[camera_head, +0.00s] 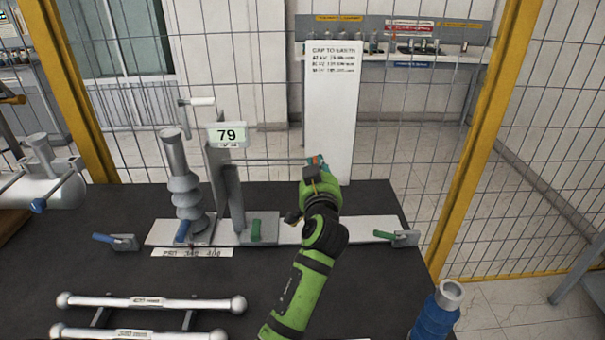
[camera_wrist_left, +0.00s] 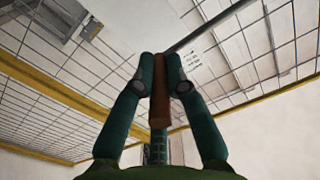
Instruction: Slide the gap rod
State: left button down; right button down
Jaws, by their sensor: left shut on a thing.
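The gap rod (camera_head: 270,161) is a thin grey bar. It runs level from the grey upright stand (camera_head: 228,180) to my left gripper (camera_head: 317,165). In the left wrist view, my left gripper (camera_wrist_left: 160,62) has its two teal fingers closed on either side of a brown handle (camera_wrist_left: 159,105). A dark bar (camera_wrist_left: 205,28) runs up and right from behind the fingertips. The handle is mostly hidden by my gripper in the head view. The stand carries a sign reading 79 (camera_head: 227,135). My right gripper is not in view.
A ribbed grey bushing (camera_head: 185,190) stands left of the stand on a pale base rail (camera_head: 365,225) with green and blue clamps. Two ball-ended rods (camera_head: 180,303) lie at front left. A blue cylinder (camera_head: 437,310) is at front right. A white chart board (camera_head: 330,120) stands behind.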

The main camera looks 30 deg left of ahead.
pick_arm(q)
jog(key=shift+a+r, duration=0.1)
jog(key=c, duration=1.2)
grip_release()
jog(key=shift+c, duration=0.2)
notch_tip(320, 180, up, 10)
